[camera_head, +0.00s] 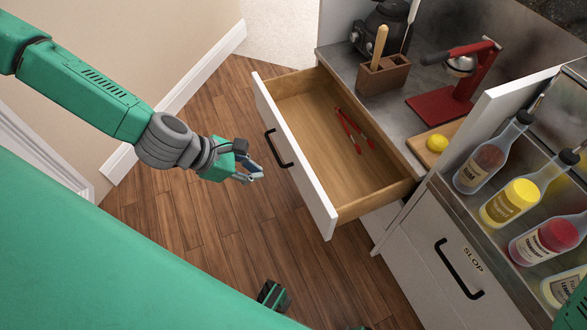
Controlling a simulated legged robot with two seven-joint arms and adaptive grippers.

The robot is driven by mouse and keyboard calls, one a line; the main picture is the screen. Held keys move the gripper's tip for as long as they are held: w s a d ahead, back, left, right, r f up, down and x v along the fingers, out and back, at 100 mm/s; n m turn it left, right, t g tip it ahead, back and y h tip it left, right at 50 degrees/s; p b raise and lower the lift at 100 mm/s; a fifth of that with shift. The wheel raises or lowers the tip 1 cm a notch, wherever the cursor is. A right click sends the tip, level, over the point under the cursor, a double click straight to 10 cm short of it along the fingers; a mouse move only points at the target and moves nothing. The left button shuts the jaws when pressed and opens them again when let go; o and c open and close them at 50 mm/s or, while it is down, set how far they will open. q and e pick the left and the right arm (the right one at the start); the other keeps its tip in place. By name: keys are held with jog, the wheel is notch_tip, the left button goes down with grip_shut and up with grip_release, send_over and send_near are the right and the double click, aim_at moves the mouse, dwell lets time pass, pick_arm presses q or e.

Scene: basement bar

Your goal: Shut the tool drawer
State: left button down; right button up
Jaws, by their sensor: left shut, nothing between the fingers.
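The tool drawer (320,150) is pulled out of the counter, with a wooden inside and a white front (296,158). Its black handle (278,149) faces left. A red-handled tool (352,131) lies inside. My left gripper (256,176) is shut and empty, just left of the drawer front and close to the handle. Whether it touches the front cannot be told. My right gripper is not in view.
On the counter are a wooden block (383,77), a red press (452,92) and a lemon (437,143) on a board. Bottles (510,203) stand in a rack at right, above a closed panel marked SLOP (440,265). Wooden floor (225,225) is clear left of the drawer.

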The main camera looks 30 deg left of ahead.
aim_at(299, 162)
pick_arm(q)
jog(key=w+a+f+n+t+b, duration=0.1)
jog(key=w+a+n, duration=0.2)
jog(key=a, duration=0.1)
jog(key=w+d+f+b, duration=0.2)
jog(key=w+d+f, duration=0.1)
jog(key=w+d+f+b, duration=0.2)
jog(key=w+d+f, duration=0.1)
jog(key=w+d, duration=0.1)
jog(key=shift+w+d, duration=0.1)
jog(key=shift+w, duration=0.2)
jog(key=shift+d, duration=0.1)
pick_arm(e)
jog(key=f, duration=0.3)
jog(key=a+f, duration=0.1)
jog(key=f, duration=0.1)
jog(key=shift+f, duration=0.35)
pick_arm(q)
jog(key=shift+w+d, duration=0.1)
jog(key=shift+d, duration=0.1)
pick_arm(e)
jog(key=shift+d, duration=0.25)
